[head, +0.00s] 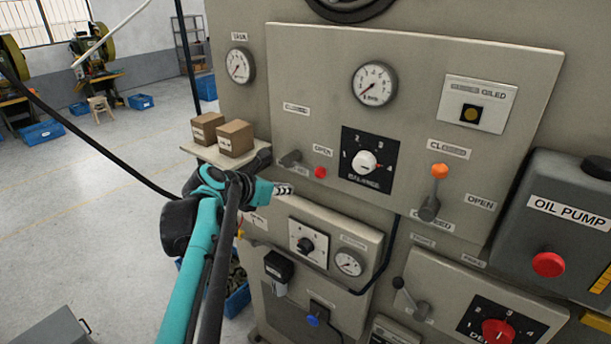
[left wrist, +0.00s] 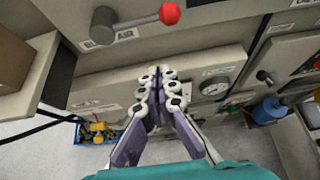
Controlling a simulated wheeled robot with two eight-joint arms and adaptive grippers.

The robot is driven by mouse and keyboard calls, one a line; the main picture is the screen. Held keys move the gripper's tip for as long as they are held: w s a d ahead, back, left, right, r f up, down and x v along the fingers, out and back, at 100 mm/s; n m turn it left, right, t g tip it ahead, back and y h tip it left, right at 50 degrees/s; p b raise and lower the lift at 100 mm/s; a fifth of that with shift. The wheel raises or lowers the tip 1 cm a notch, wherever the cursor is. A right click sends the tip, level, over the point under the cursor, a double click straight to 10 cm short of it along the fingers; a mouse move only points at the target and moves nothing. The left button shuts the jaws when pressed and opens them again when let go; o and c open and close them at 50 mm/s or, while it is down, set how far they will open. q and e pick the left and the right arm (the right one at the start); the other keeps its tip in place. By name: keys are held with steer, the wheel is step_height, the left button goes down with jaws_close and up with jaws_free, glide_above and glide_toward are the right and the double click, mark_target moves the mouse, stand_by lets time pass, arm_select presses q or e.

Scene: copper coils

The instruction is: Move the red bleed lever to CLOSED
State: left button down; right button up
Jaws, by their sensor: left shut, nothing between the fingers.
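The red bleed lever (head: 320,172) has a red ball on a grey arm and sits on the upper panel, left of the black dial. Its ball points right, just below the OPEN label (head: 322,150); another label (head: 296,108), too blurred to read, is above the pivot. In the left wrist view the lever (left wrist: 169,13) lies at the top, its pivot at the left. My left gripper (head: 284,188) is shut and empty, a little below and left of the ball, apart from it. Its closed fingertips (left wrist: 157,74) show below the lever in the left wrist view. My right gripper is out of view.
A shelf with two cardboard boxes (head: 236,138) is left of the lever. An orange-knobbed lever (head: 439,172) stands upright further right. A lower panel with a small dial (head: 308,244) and gauge (head: 349,262) juts out below my gripper.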

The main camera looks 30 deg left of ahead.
arm_select(q)
steer(key=w+f+p, duration=0.1)
steer(key=w+p, duration=0.2)
steer(key=w, duration=0.6)
steer(key=shift+w+d, duration=0.15)
steer(key=shift+d, duration=0.3)
steer(key=shift+f, duration=0.1)
